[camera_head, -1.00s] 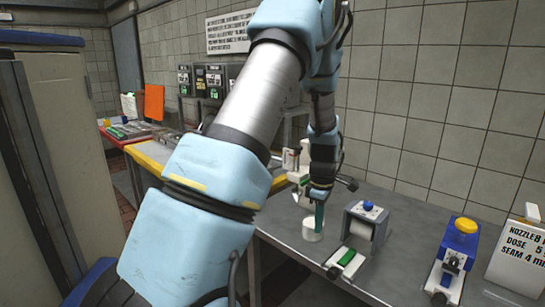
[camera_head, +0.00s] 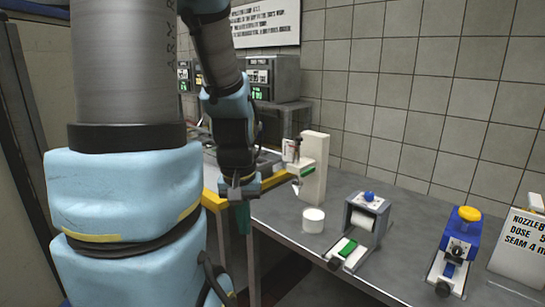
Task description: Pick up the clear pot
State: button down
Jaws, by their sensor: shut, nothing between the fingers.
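A small whitish pot (camera_head: 313,220), probably the clear pot, stands upright on the grey table (camera_head: 400,250). It is left of a grey device with a blue knob. My gripper (camera_head: 245,219), with teal fingers pointing down, hangs to the left of the pot, clear of it, by the table's left front edge. The fingers look shut and nothing shows between them. What the pot holds inside cannot be seen.
A white dispenser-like stand (camera_head: 314,170) rises behind the pot. The grey device (camera_head: 367,220) with a green part sits to its right. A blue device with a yellow knob (camera_head: 468,214) and a sign (camera_head: 520,255) are farther right.

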aim_at(313, 217)
jog(key=l+u, duration=0.1)
jog(key=u, duration=0.9)
jog(key=k+l+u, duration=0.25)
jog(key=u, duration=0.15)
jog(key=k+l+u, duration=0.35)
jog(key=k+u, duration=0.25)
jog(key=u, duration=0.15)
jog(key=k+l+u, duration=0.1)
jog(key=k, duration=0.8)
